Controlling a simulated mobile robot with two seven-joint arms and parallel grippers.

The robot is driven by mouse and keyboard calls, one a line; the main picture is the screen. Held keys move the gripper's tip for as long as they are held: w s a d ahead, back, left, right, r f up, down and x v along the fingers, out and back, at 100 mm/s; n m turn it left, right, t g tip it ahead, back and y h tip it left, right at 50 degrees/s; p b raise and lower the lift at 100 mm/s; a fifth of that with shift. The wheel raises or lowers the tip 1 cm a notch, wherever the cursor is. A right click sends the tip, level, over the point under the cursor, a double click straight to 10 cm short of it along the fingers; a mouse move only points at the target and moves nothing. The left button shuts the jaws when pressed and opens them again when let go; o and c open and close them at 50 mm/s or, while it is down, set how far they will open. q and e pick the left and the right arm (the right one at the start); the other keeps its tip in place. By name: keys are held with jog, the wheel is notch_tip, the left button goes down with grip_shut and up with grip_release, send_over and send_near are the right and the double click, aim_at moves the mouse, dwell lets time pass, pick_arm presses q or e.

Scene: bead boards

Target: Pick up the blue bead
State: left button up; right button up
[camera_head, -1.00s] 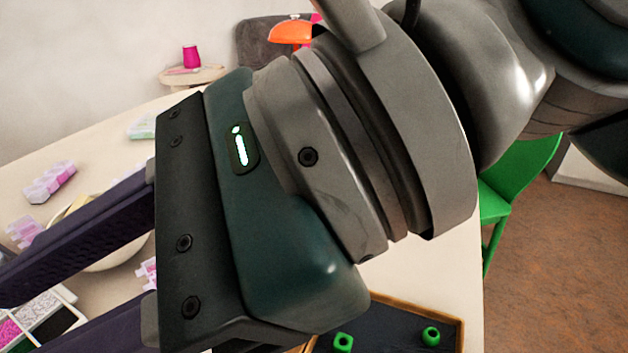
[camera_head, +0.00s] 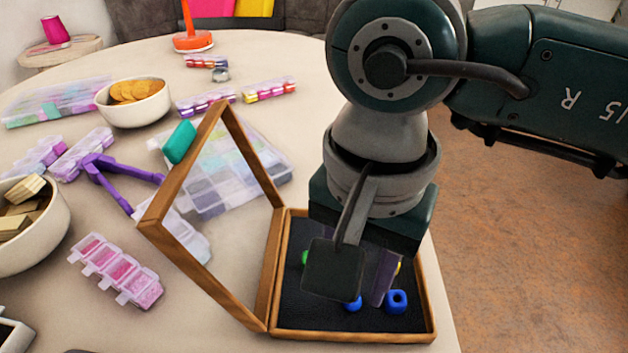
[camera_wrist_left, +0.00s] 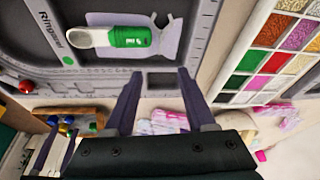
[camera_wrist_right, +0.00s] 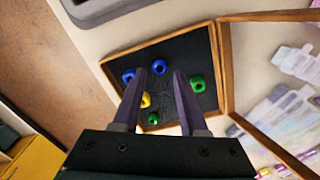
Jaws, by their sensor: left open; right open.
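Two blue beads lie on the black lining of an open wooden box (camera_head: 352,335). In the head view, one is a chunky bead with a hole (camera_head: 397,301) and one is partly hidden (camera_head: 354,304). The right wrist view shows one at the left (camera_wrist_right: 129,75) and one between the fingertips in the picture (camera_wrist_right: 159,67). My right gripper (camera_wrist_right: 158,75) is open and empty, pointing down above the box. I cannot tell its exact height. My left gripper (camera_wrist_left: 160,73) is open and empty over a grey case (camera_wrist_left: 210,48); it is out of the head view.
Green beads (camera_wrist_right: 196,83) (camera_wrist_right: 153,118) and a yellow bead (camera_wrist_right: 145,99) share the box. Its framed lid (camera_head: 183,200) stands raised at the left. Bowls (camera_head: 135,103), purple pliers (camera_head: 112,175) and bead cases (camera_head: 116,272) cover the table to the left. The table edge is close on the right.

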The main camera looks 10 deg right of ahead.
notch_tip(320, 180, down, 3)
jog(key=shift+r, duration=0.15)
grip_shut()
dwell(0.4)
